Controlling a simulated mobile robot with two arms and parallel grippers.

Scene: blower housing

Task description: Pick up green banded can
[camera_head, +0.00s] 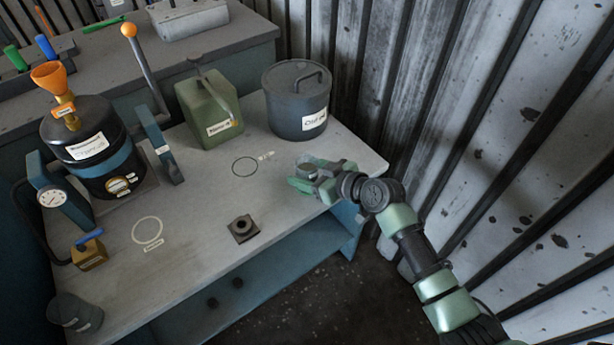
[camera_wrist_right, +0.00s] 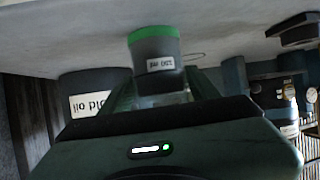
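The green banded can (camera_wrist_right: 156,50) is dark grey with a bright green band and a white label. It shows in the right wrist view, where the picture is upside down. My right gripper (camera_wrist_right: 160,84) has one finger on each side of the can, close to its walls. I cannot tell whether the fingers press on it. In the head view my right gripper (camera_head: 305,178) is low over the right part of the bench, and it mostly hides the can there. My left gripper is not in view.
A grey lidded bucket (camera_head: 297,102) and a green jerrycan (camera_head: 210,110) stand behind the gripper. A black drum with an orange funnel (camera_head: 88,150) is at left. A small dark square block (camera_head: 242,229) lies near the front edge. A corrugated wall (camera_head: 470,140) rises at right.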

